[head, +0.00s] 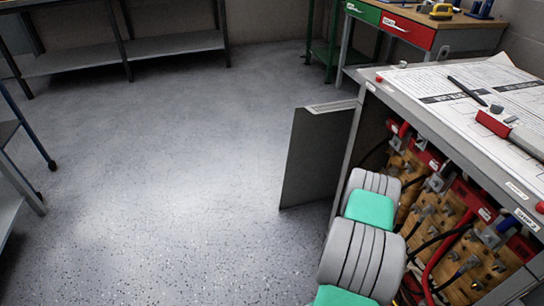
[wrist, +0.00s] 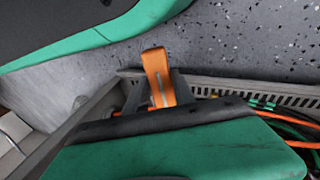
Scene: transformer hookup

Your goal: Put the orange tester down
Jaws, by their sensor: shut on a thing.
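The orange tester (wrist: 157,68) shows in the wrist view as a short orange strip with a pale line along it. My gripper (wrist: 156,92) is shut on it, with a dark finger on either side. The tester's upper end sticks out above the fingers, over the grey speckled floor; its lower part is hidden behind my wrist's dark edge. In the head view only my grey and teal arm shows, reaching down beside the open cabinet (head: 352,110). My gripper and the tester are out of that view.
The cabinet holds wooden terminal boards (head: 470,258) with red parts and cables. Papers (head: 470,85), a black pen (head: 467,91) and a red-and-grey device (head: 510,128) lie on top. Its door (head: 315,155) stands open. A slotted duct (wrist: 280,90) with cables shows in the wrist view. The floor (head: 170,170) is clear.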

